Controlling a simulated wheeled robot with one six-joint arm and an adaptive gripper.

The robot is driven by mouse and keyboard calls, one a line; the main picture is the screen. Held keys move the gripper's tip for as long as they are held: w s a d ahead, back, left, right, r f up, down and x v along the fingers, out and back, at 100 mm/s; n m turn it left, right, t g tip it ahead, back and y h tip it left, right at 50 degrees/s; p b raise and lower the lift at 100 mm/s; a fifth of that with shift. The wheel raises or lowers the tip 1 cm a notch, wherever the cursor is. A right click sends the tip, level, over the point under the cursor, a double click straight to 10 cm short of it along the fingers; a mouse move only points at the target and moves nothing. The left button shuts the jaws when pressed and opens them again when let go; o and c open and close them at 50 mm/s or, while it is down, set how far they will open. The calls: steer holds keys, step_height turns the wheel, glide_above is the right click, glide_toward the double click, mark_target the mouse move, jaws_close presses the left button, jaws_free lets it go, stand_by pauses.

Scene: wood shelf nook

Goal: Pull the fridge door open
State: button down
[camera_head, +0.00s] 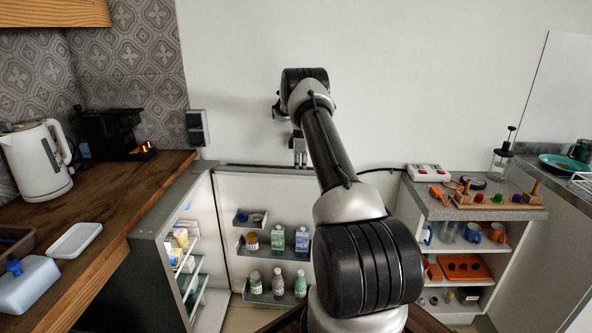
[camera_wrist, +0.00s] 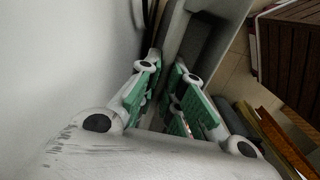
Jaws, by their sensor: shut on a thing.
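The fridge (camera_head: 203,218) stands at the left beside the wooden counter, its lit inside and shelves in view. Its door (camera_head: 232,196) is wide open, with the white inner face and its racks of bottles and cartons turned toward the head camera. My gripper (camera_head: 299,160) reaches down at the door's top edge, by the wall. In the wrist view my gripper (camera_wrist: 170,108) has its green-padded fingers close together at the grey door (camera_wrist: 205,35). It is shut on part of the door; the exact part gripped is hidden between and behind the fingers.
A wooden counter (camera_head: 95,220) with a kettle (camera_head: 35,160) and a coffee machine (camera_head: 112,135) is at the left. An open shelf unit (camera_head: 440,208) with mugs and toys stands at the right. The white wall (camera_head: 240,70) is close behind the door and my gripper.

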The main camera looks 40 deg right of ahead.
steer(key=shift+w+d, duration=0.4)
steer(key=shift+w, duration=0.2)
steer(key=c, duration=1.6)
jaws_free()
steer(key=shift+o, duration=0.2)
steer(key=shift+r, duration=0.1)
step_height(320, 180, up, 12)
